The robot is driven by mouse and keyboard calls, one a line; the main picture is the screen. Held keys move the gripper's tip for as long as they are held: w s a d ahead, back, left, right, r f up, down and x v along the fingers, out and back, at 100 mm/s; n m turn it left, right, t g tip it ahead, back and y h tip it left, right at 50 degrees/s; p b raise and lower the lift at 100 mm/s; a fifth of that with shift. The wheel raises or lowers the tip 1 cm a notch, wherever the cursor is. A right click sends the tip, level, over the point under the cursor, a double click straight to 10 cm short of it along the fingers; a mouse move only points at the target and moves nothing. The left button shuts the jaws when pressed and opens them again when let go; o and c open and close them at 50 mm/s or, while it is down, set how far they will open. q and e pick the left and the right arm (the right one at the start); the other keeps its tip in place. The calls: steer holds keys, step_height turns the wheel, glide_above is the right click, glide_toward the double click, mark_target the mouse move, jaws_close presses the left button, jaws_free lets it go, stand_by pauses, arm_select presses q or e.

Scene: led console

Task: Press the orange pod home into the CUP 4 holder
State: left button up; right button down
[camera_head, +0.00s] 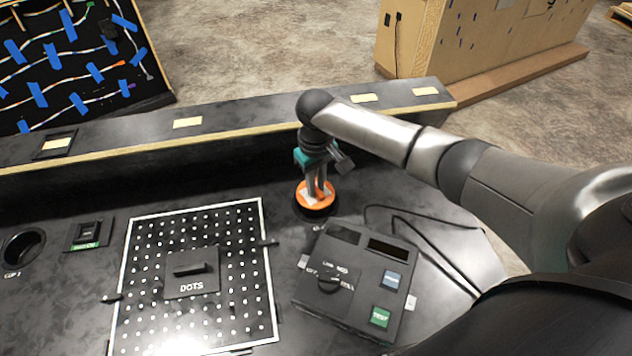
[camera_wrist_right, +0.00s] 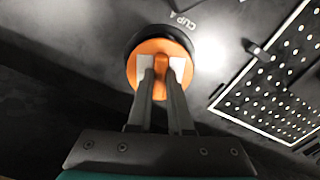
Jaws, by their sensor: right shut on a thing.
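The orange pod (camera_head: 304,196) is a round disc with a raised grip, at the mouth of the black CUP 4 holder (camera_head: 316,212). My right gripper (camera_head: 319,193) comes down on it from above and is shut on its raised grip. In the right wrist view the orange pod (camera_wrist_right: 184,50) lies within the holder's dark ring (camera_wrist_right: 131,45), with the fingers of my right gripper (camera_wrist_right: 161,70) on both sides of the grip. A "CUP 4" label is partly readable beside it. How deep the pod sits cannot be told. My left gripper is not in view.
A black console box (camera_head: 355,275) with a knob and a green TEST button stands just in front of the holder. The white-dotted board (camera_head: 140,265) marked DOTS lies to the left, with another cup holder (camera_head: 22,247) at the far left. A raised ledge (camera_head: 230,130) runs behind.

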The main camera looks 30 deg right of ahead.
steer(key=shift+f+b, duration=0.65)
steer(key=shift+f, duration=0.85)
stand_by(0.3)
steer(key=c, duration=0.8)
jaws_free()
steer(key=shift+o, duration=0.2)
step_height(320, 180, up, 15)
steer(key=p, duration=0.4)
steer(key=shift+r, duration=0.15)
